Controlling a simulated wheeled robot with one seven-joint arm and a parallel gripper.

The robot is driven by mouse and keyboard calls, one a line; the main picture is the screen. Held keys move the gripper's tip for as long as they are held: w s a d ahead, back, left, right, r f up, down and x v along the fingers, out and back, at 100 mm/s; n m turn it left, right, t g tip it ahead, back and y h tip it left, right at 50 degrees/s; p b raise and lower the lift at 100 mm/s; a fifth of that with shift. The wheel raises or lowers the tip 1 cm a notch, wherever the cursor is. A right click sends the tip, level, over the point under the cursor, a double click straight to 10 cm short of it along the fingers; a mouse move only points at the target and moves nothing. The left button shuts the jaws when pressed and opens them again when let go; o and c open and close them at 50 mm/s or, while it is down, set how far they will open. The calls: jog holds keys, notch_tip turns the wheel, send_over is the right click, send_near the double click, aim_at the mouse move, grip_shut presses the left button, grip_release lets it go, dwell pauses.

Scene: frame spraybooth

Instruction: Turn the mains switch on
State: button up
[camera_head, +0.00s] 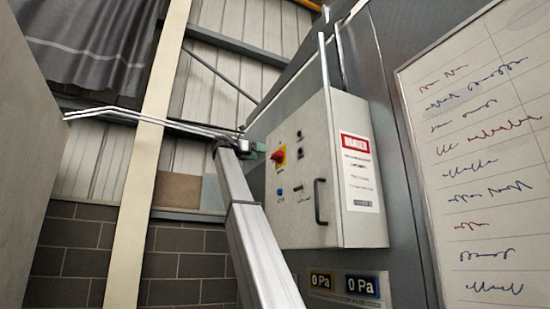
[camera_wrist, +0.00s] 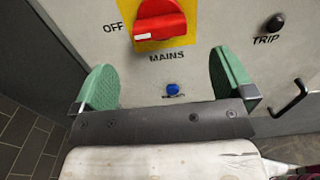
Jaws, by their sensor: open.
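The mains switch is a red rotary knob (camera_wrist: 160,20) on a yellow plate (camera_wrist: 185,38), on the front of a grey control box (camera_head: 304,215). Its white mark lies at the lower left, towards the word OFF. The word MAINS is printed below it. The plate's upper part is cut off by the wrist view's top edge. In the head view the red knob (camera_head: 278,154) sits at the box's upper left. My gripper (camera_wrist: 165,68) is open and empty, its green fingers spread wide, below the knob and apart from it. In the head view my gripper (camera_head: 257,150) is just left of the knob.
A blue button (camera_wrist: 173,88) lies below the knob, between my fingers in the picture. A black TRIP button (camera_wrist: 274,24) and a black handle (camera_wrist: 291,99) are to the right. A whiteboard (camera_head: 485,150) hangs right of the box. Two 0 Pa gauges (camera_head: 341,284) are below it.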

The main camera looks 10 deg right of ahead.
aim_at(272, 155)
jog(key=x, duration=0.9)
jog(key=shift+w+d+f, duration=0.1)
jog(key=shift+d, duration=0.1)
jog(key=c, duration=0.9)
